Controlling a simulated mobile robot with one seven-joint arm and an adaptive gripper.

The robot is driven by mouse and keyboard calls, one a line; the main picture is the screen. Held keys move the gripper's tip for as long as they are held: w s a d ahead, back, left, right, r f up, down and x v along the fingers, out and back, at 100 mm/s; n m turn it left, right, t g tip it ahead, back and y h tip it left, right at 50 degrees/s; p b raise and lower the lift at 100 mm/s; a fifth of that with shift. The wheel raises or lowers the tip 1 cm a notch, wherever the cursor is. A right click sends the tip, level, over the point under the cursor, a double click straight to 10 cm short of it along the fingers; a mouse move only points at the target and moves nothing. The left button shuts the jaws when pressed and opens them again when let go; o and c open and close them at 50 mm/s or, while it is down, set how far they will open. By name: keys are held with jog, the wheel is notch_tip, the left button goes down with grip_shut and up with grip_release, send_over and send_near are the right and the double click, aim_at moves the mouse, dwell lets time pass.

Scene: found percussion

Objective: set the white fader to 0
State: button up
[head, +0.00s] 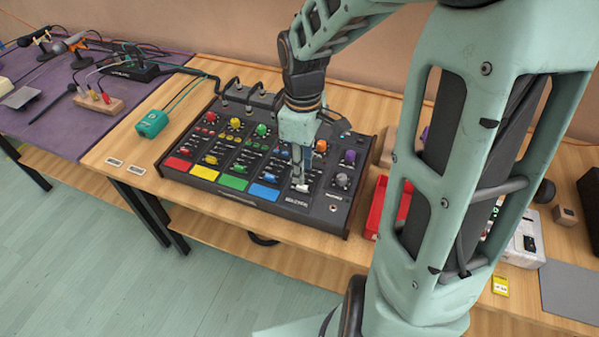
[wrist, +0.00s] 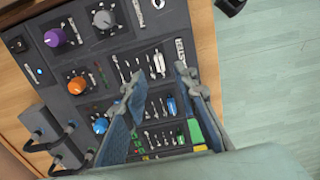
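The mixer-like console (head: 335,212) is a dark panel with coloured caps, knobs and pads. The white fader's cap (wrist: 158,63) sits in the wrist view between my fingertips, toward the pad side of its strip. In the head view a small white patch at the fingertips seems to be this cap (head: 303,187). My gripper (head: 299,170) points down over that strip. In the wrist view my gripper (wrist: 159,73) is open, one finger on either side of the cap, with visible gaps. I cannot tell how high the tips are. The scale marks are too small to read.
The blue fader (wrist: 171,105) is in the neighbouring strip. An orange knob (wrist: 77,84), purple knob (wrist: 54,37) and grey knob (wrist: 103,18) stand up from the panel. A red tray (head: 377,208) is right of the console. A teal box (head: 152,123) lies to its left.

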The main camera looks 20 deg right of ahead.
aim_at(302, 188)
notch_tip(302, 188, down, 6)
jog(key=shift+r+b, duration=0.1)
jog(key=shift+b, duration=0.4)
jog(key=shift+c, duration=0.7)
grip_shut()
jog(key=shift+w, duration=0.1)
